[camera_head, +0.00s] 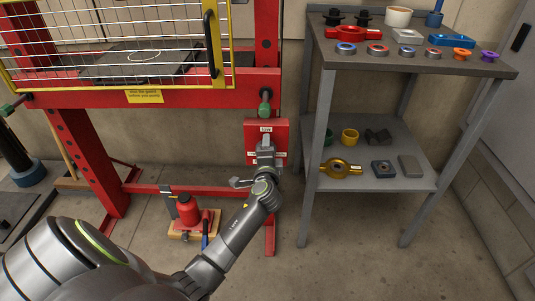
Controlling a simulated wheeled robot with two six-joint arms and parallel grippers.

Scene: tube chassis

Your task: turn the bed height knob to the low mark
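A red control box (281,131) is fixed to the right leg of the red press frame. It has a small white label (265,129) near its top and more white marking lower down, too small to read for certain. My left gripper (265,152) is in front of the box, its arm reaching in from the lower left. The gripper and wrist cover the middle of the box, so the bed height knob and its pointing direction are hidden. I cannot tell whether the fingers are open or touching the knob. My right gripper is out of view.
A green-handled pin (265,103) sits just above the box. A mesh guard (110,40) covers the press front. A grey shelf table (420,55) with rings and tools stands close on the right.

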